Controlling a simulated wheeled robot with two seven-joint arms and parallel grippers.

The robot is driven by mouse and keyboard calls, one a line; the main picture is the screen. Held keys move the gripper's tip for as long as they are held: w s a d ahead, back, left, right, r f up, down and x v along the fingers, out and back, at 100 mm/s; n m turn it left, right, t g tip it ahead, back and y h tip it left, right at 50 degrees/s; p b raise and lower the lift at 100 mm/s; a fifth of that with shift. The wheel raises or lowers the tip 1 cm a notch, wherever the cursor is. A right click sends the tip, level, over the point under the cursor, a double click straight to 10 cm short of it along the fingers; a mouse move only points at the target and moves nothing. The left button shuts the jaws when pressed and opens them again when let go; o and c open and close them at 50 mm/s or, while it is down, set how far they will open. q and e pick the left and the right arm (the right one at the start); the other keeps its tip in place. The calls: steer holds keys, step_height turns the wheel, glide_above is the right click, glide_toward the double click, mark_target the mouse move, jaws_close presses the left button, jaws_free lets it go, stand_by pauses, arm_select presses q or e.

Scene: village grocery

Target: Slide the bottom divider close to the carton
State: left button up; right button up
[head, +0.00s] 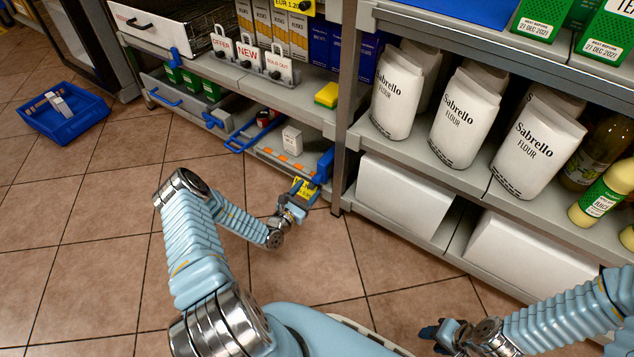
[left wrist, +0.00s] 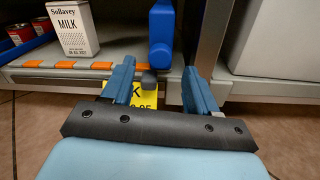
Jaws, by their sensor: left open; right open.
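The milk carton (head: 291,137), a small white box, stands upright on the bottom shelf; it also shows at upper left in the left wrist view (left wrist: 72,30). The bottom divider (head: 325,166), an upright blue piece, stands to the carton's right near the shelf post, with a clear gap between them; it is also in the left wrist view (left wrist: 162,35). My left gripper (left wrist: 160,70) is open just before the shelf's front edge. A dark grey knob (left wrist: 148,82) below the divider shows between its fingers. My right gripper (head: 438,332) is open and empty over the floor.
A yellow price tag (left wrist: 148,98) hangs behind my left fingers. A metal post (head: 343,150) stands right of the divider. More blue dividers (head: 238,140) and cans are left of the carton. A blue basket (head: 65,110) sits on the floor. Orange strips line the shelf front.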

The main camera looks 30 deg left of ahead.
mark_target(315, 181)
arm_select(q)
steer(key=w, duration=0.6)
steer(key=shift+w+d+b, duration=0.1)
steer(key=shift+d+b, duration=0.05)
steer(key=shift+b, duration=0.25)
